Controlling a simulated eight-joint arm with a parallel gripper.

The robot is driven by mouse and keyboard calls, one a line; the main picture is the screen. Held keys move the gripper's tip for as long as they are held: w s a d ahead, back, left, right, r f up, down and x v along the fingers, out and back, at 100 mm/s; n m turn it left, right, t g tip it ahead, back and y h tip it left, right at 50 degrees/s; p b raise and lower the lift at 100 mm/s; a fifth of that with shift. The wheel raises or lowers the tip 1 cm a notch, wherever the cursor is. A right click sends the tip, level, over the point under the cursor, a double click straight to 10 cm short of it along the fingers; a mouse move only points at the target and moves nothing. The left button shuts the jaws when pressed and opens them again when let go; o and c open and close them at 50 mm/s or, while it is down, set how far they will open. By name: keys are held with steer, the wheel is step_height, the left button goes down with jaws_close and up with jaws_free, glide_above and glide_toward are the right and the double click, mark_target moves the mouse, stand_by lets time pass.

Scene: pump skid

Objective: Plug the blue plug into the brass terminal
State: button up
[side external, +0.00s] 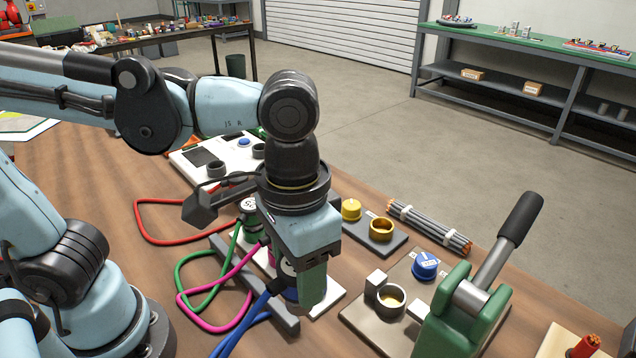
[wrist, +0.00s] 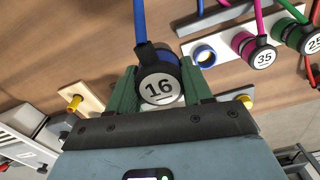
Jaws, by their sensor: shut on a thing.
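The blue plug, marked 16 (wrist: 160,88), is held between the green fingers of my gripper (wrist: 160,92). Its blue cable rises from its top in the wrist view and shows at the lower middle of the side view (side external: 257,306). In the side view my gripper (side external: 308,285) points down at the near end of the white plug strip and hides most of the plug. A brass ring (side external: 381,230) stands on a grey block to the right of the gripper. Another brass-lined ring (side external: 392,298) stands on a beige plate further right. I cannot tell which is the terminal.
An empty blue-ringed socket (wrist: 204,56) is beside the magenta plug (wrist: 250,46) and green plug (wrist: 308,38).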

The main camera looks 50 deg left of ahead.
steer(key=w+r+n, duration=0.2)
steer(key=w, duration=1.2)
steer(key=w+a+f+n, duration=0.1)
steer(key=w+a+f, duration=0.1)
steer(key=w+a, duration=0.35)
steer(key=w+a+f+n, duration=0.1)
steer(key=w+a+f, duration=0.15)
steer(key=w, duration=0.65)
steer(key=shift+f, duration=2.35)
steer(key=shift+f, duration=1.7)
steer(key=o, duration=1.2)
steer(key=shift+o, duration=0.2)
steer(key=shift+r, duration=0.1)
